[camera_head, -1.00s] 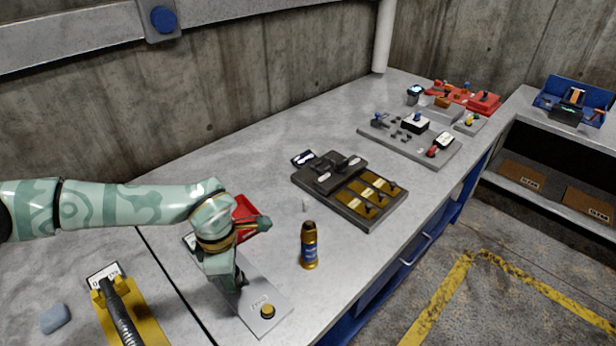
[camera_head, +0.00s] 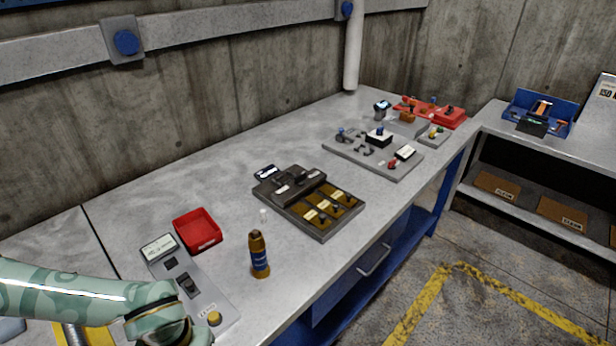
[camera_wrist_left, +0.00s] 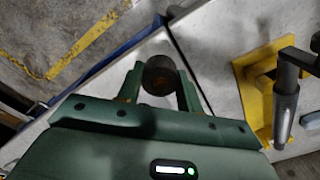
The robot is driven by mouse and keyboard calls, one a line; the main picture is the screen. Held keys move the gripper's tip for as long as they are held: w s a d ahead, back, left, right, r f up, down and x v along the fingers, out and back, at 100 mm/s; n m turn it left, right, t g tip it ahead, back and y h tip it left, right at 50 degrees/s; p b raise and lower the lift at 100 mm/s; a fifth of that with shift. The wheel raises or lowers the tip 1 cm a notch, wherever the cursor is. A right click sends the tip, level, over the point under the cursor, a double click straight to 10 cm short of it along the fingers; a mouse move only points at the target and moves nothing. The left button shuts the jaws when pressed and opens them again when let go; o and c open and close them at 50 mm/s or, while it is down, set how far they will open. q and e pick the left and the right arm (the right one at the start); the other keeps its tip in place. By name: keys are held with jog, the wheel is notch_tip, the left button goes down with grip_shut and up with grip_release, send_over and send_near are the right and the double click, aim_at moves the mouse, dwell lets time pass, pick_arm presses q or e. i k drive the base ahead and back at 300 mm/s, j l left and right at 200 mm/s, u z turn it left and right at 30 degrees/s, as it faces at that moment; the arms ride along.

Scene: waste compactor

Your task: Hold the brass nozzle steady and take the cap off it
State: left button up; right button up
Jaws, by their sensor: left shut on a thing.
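My left arm reaches in along the bottom left of the head view, and its gripper is cut off by the bottom edge. In the left wrist view my left gripper (camera_wrist_left: 160,88) is shut on a dark round piece (camera_wrist_left: 159,72) with a brownish end. I cannot tell whether this piece is the brass nozzle, its cap or both. A grey fixture panel (camera_head: 207,297) lies beside the arm with a dark holder (camera_head: 187,284) and a yellow button (camera_head: 214,318). My right gripper is not in view.
A brass-coloured bottle (camera_head: 259,258) stands upright near the front edge. A red tray (camera_head: 198,231) lies behind the panel. A dark sorting board (camera_head: 318,205) is to the right. A yellow bracket with a dark handle (camera_wrist_left: 284,100) shows in the wrist view.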

aim_at(261, 271)
jog(key=i+l, duration=0.1)
jog(key=l, duration=0.25)
jog(key=i+l, duration=0.15)
jog(key=l, duration=0.2)
jog(key=i+l, duration=0.1)
jog(key=l, duration=0.25)
jog(key=i+l, duration=0.1)
jog(key=l, duration=0.25)
jog(key=i+l+z, duration=0.1)
jog(key=l, duration=0.25)
jog(key=i, duration=1.15)
